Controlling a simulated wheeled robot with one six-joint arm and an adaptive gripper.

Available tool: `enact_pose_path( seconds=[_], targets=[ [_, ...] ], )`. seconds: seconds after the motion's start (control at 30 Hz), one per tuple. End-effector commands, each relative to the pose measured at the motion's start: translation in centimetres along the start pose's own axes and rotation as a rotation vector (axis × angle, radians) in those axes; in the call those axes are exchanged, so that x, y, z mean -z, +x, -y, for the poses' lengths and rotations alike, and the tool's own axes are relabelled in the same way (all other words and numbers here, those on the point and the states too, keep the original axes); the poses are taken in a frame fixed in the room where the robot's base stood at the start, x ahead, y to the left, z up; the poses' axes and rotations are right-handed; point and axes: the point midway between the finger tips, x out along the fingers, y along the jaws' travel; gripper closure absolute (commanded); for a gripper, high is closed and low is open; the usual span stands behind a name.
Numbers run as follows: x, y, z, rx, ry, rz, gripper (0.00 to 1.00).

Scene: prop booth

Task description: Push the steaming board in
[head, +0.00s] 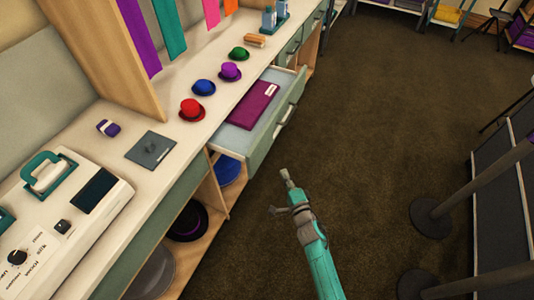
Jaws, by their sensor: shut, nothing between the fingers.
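A pale pull-out (240,138) with a grey-green front stands out from the counter, past its front edge; it is the only part I see pulled out, and I cannot tell for sure whether it is the steaming board or a drawer. A flat purple piece (253,106) with a small pale label lies on it. My gripper (286,174) is shut and empty, over the carpet in front of the counter, apart from the pull-out and pointing up the picture.
The counter (218,112) holds several small hats, a grey plate (150,149) and a white machine (60,215) with a teal handle. Open shelves below hold larger hats. Dark stands (432,217) are at the right. Carpet (370,110) between is clear.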

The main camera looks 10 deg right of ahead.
Motion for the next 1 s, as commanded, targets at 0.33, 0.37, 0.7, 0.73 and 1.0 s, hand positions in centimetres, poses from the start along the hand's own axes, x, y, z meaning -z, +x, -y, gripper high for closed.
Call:
enact_pose_path(
  seconds=[0.33,0.37,0.7,0.73,1.0],
  targets=[
    [0.0,6.0,0.1,0.001,0.001,0.0,1.0],
    [0.0,6.5,0.1,0.0,0.0,0.0,1.0],
    [-1.7,10.2,0.0,0.0,0.0,0.002,1.0],
    [-1.9,10.3,0.0,0.0,0.002,0.001,1.0],
    [-2.8,11.3,0.0,0.0,-0.001,0.0,1.0]
  ],
)
